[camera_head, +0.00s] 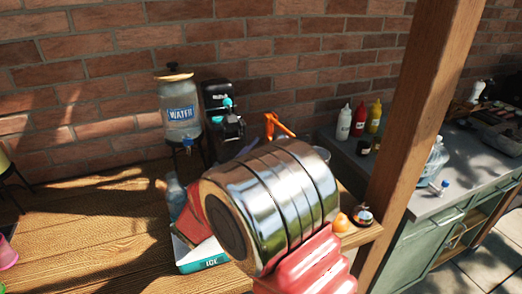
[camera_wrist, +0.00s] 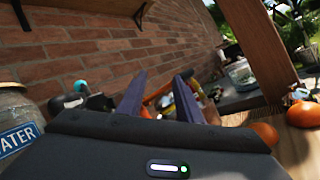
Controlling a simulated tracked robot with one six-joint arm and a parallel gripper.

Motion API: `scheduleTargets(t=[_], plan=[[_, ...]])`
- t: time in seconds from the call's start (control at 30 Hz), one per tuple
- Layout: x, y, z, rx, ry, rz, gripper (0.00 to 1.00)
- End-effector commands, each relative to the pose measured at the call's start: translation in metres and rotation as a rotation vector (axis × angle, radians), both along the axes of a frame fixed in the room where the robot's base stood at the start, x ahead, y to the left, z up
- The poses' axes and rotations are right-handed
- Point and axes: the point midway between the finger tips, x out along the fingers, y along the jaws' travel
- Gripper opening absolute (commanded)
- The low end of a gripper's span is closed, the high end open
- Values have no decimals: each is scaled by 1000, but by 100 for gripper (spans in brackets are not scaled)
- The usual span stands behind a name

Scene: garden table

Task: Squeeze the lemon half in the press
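An orange-handled tool (camera_head: 277,124), seemingly the press, stands near the back wall behind my arm. Its lower part is hidden in the head view. In the wrist view an orange bar (camera_wrist: 158,93) shows beyond and between the two fingers of my gripper (camera_wrist: 158,84). The fingers are apart, with nothing seen held between them. In the head view my own arm covers most of the gripper. I cannot make out a lemon half in either view.
A water dispenser (camera_head: 180,108) and a black machine (camera_head: 222,112) stand by the brick wall. An ice box (camera_head: 203,264) sits in front. Oranges (camera_wrist: 300,113) lie at right in the wrist view. A wooden post (camera_head: 412,130) rises at right. The table's left is mostly clear.

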Motion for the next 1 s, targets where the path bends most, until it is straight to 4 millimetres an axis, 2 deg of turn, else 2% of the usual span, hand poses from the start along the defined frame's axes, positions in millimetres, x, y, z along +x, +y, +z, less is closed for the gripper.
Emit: scheduleTargets(t=[0.43,0.63,0.77,0.9,1.0], plan=[[-2,2,-1,0,0,0,32],[-4,-6,1,17,5,-17,18],[-10,-29,4,67,23,-65,9],[-26,-73,8,176,58,-158,0],[-45,-110,7,284,86,-240,0]])
